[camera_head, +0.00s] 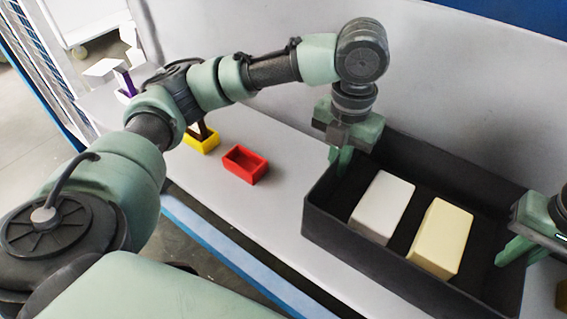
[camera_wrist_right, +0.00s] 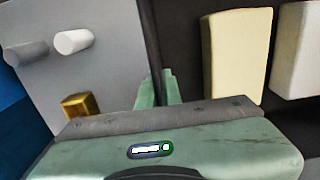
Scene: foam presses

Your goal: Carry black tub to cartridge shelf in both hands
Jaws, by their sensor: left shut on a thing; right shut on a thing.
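The black tub (camera_head: 350,248) is a long open box at the right of the head view, holding a white block (camera_head: 382,207) and a cream block (camera_head: 440,238) side by side. My left gripper (camera_head: 341,160) is shut on the tub's left end wall. My right gripper (camera_head: 518,250) is shut on its right end wall, partly cut off by the picture edge. In the right wrist view the tub's wall (camera_wrist_right: 149,35) runs between the fingers of this gripper (camera_wrist_right: 156,90), with the cream block (camera_wrist_right: 235,55) and white block (camera_wrist_right: 297,50) inside. I cannot tell whether the tub's bottom touches the surface below.
A red open box (camera_head: 245,165) and a yellow box (camera_head: 202,141) stand on the pale grey surface (camera_head: 215,190) left of the tub. A pale wall (camera_head: 470,80) rises close behind the tub. The right wrist view shows two pegs (camera_wrist_right: 74,41) and a gold box (camera_wrist_right: 77,104) outside the tub.

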